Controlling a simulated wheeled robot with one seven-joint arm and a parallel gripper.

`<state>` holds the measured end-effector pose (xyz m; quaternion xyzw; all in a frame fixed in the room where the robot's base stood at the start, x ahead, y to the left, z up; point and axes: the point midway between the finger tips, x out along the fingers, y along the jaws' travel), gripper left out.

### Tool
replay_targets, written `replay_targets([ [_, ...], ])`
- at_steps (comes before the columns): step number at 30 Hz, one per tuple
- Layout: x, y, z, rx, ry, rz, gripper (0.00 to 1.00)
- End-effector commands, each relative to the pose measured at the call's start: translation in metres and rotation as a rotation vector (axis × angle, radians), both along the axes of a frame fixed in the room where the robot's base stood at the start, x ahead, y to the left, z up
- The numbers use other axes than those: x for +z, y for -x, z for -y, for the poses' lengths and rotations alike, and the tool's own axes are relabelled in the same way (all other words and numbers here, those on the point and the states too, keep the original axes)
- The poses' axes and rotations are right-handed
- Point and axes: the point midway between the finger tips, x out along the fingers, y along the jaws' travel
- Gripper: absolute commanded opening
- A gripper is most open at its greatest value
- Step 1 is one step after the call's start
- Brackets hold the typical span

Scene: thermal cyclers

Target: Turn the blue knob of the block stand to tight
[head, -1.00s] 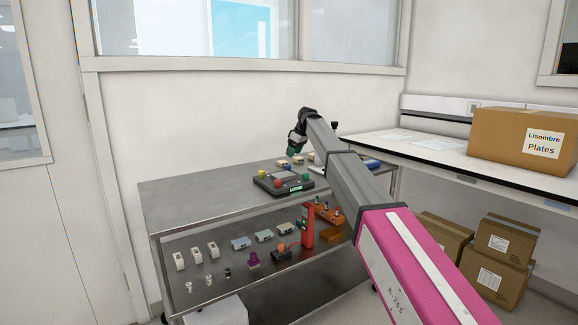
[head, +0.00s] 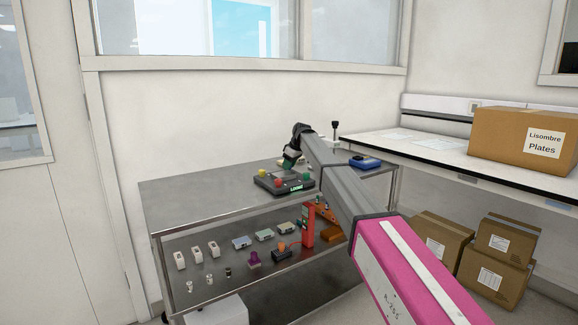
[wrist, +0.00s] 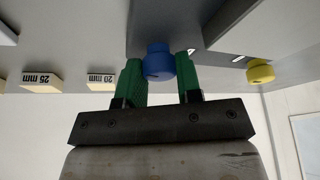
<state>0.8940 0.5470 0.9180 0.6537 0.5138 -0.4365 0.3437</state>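The blue knob (wrist: 158,62) shows in the wrist view between the two green fingers of my gripper (wrist: 160,74). The fingers stand apart, one on each side of it, with very little room; I cannot tell whether they touch it. In the head view my gripper (head: 290,163) points down at the far side of a dark device (head: 284,184) with red, yellow and green knobs on the cart top. The blue knob cannot be made out in the head view. The block stand's outline is not clear in the wrist view.
A yellow knob (wrist: 260,72) sits to the right in the wrist view; blocks marked 20 mm (wrist: 101,82) and 25 mm (wrist: 42,82) sit to the left. A blue device (head: 364,162) stands at the cart's right end. The left cart top (head: 195,195) is clear.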

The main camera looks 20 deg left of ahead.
Motion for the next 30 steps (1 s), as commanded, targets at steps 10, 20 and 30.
replay_targets([
  [10,0.0002,0.0007,0.0001,-0.019,0.001,-0.002,0.09],
  [20,0.0004,0.0022,-0.0002,-0.191,0.0,0.0,0.09],
  [30,0.0005,0.0027,-0.0007,-0.508,0.0,0.0,0.09],
])
